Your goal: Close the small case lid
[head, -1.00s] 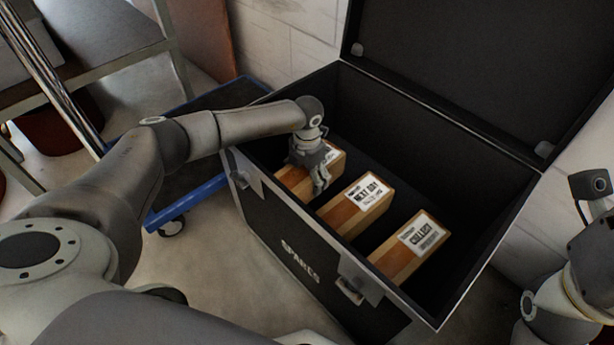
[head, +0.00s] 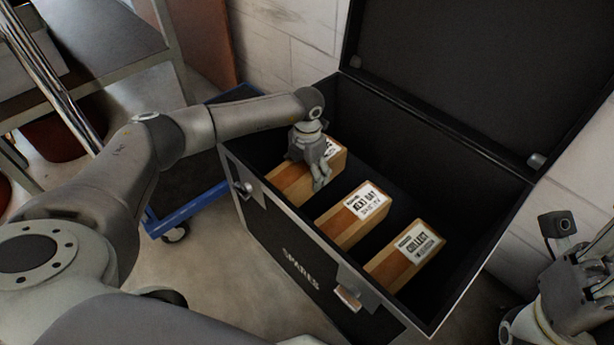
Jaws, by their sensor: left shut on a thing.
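The black case (head: 300,262), marked SPARES, stands open with metal edging. Its lid (head: 450,65) is raised at the back, tilted up near the wall. Three cardboard boxes lie in a row inside: a left box (head: 290,185), a middle box (head: 345,220) labelled NEXT DAY and a right box (head: 400,262) labelled COLLECT. My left gripper (head: 319,183) is inside the case, shut on the left box, and covers part of it. My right gripper (head: 603,258) is at the right edge, outside the case and cut off by the frame; its jaw state is unclear.
A blue wheeled frame (head: 190,212) stands left of the case. A metal shelf (head: 110,50) is at the upper left. A pale block wall (head: 295,50) rises behind the case. Bare floor (head: 215,285) shows in front and to the left.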

